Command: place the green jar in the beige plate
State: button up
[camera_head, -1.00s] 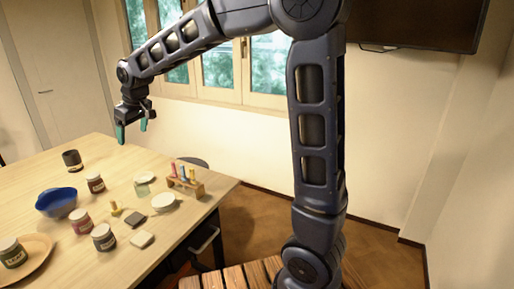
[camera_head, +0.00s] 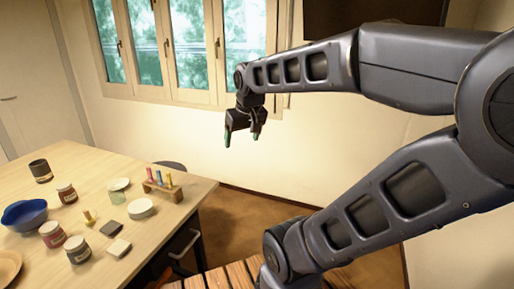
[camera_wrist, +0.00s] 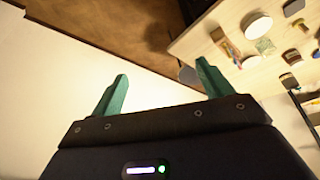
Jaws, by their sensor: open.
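The beige plate (camera_head: 9,266) shows only in part at the bottom left edge of the head view, on the table. A dark-green jar sat on this plate in the earlier head view; that part of the plate is now outside the frame, so the jar is hidden. My gripper (camera_head: 242,137) is open and empty, up in the air right of the table and in front of the wall below the window. In the wrist view, its two green fingers (camera_wrist: 162,75) are apart with nothing between them.
The table (camera_head: 95,180) holds a blue bowl (camera_head: 24,214), jars (camera_head: 77,250) (camera_head: 52,234) (camera_head: 67,193), a dark cup (camera_head: 41,171), a pale-green glass jar (camera_head: 119,190), a white dish (camera_head: 141,208) and a rack (camera_head: 164,186). A chair (camera_head: 171,168) stands behind.

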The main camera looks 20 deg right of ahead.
jog(key=shift+m, duration=0.7)
jog(key=s+d, duration=0.1)
jog(key=s+d+f, duration=0.1)
jog(key=s, duration=0.1)
jog(key=s+d+f, duration=0.1)
jog(key=shift+s+f, duration=0.1)
jog(key=shift+s, duration=0.05)
